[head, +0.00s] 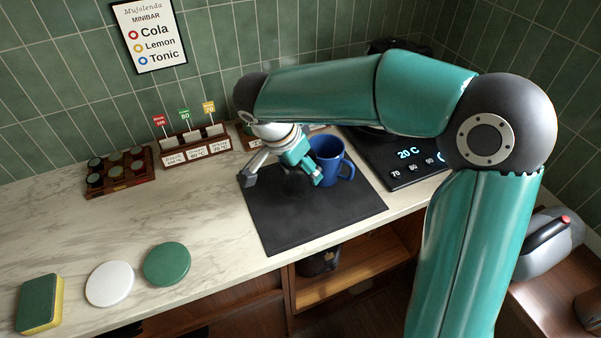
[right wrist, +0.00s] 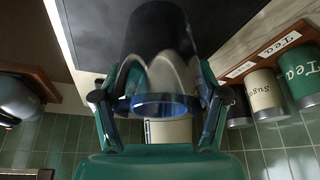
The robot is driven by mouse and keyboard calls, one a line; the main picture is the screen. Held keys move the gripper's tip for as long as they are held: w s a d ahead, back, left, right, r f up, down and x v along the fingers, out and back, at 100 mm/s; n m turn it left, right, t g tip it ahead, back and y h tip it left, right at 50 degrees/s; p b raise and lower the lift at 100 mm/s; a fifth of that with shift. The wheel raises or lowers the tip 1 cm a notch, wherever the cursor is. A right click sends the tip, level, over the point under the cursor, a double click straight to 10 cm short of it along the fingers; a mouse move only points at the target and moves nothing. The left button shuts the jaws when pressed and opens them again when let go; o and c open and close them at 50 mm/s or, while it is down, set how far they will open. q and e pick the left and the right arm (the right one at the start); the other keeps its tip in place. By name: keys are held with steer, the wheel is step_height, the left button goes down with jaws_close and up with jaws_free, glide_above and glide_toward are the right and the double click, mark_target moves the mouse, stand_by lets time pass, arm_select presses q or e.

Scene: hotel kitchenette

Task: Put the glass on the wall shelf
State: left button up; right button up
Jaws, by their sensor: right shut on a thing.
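My right gripper (head: 284,172) is low over the black mat (head: 300,225) in the head view, just left of the blue mug (head: 325,160). The glass is hard to make out in the head view. In the right wrist view, my right gripper (right wrist: 160,105) has a finger on either side of the clear glass (right wrist: 160,75), which shows a bluish ring at its near end. The dark mat shows beyond it at the top. I cannot tell whether the glass still touches the mat. No wall shelf can be made out for sure. My left gripper is out of view.
A black cooktop panel (head: 405,170) lies right of the mat. Wooden racks (head: 195,147) stand along the back wall. Canisters (right wrist: 265,95) show in the right wrist view. Lids (head: 166,264) and a sponge (head: 40,304) lie front left. The counter's left middle is clear.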

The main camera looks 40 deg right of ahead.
steer(key=shift+f, duration=1.25)
steer(key=o, duration=1.5)
